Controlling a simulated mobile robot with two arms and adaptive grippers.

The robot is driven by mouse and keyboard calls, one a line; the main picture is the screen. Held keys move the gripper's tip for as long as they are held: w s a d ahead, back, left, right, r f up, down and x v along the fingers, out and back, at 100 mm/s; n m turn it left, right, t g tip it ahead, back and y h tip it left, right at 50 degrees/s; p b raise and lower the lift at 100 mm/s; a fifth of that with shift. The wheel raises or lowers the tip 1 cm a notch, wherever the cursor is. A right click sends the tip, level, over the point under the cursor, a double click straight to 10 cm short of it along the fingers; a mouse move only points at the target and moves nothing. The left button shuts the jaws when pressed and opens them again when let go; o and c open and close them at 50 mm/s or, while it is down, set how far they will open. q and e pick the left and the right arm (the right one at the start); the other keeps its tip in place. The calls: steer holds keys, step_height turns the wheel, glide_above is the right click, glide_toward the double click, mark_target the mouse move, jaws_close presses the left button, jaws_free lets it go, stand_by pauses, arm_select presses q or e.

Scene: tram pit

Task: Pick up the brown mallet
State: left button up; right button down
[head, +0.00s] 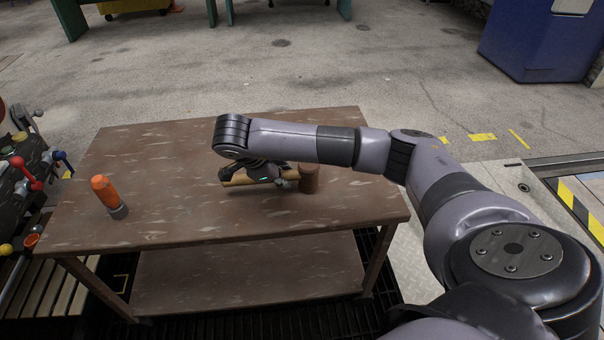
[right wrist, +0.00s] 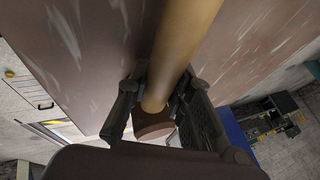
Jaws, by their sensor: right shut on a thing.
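The brown mallet has a light wooden handle and a darker cylindrical head (head: 309,180). It lies about level over the middle of the table, with its head to the right. My right gripper (head: 265,176) is shut around the handle between its ends. In the right wrist view the handle (right wrist: 185,45) runs between the two fingers (right wrist: 160,100), with the head (right wrist: 152,124) beyond them. I cannot tell whether the mallet touches the tabletop. My arm's wrist hides part of the grip in the head view. My left gripper is not in view.
The brown table (head: 150,215) has a lower shelf (head: 250,275). An orange-handled tool (head: 106,194) stands on its left part. A bench with colored levers (head: 30,180) is at the far left. A blue cabinet (head: 535,40) stands at the back right. The tabletop is otherwise clear.

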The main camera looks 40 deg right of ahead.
mark_target(282, 171)
stand_by(0.5)
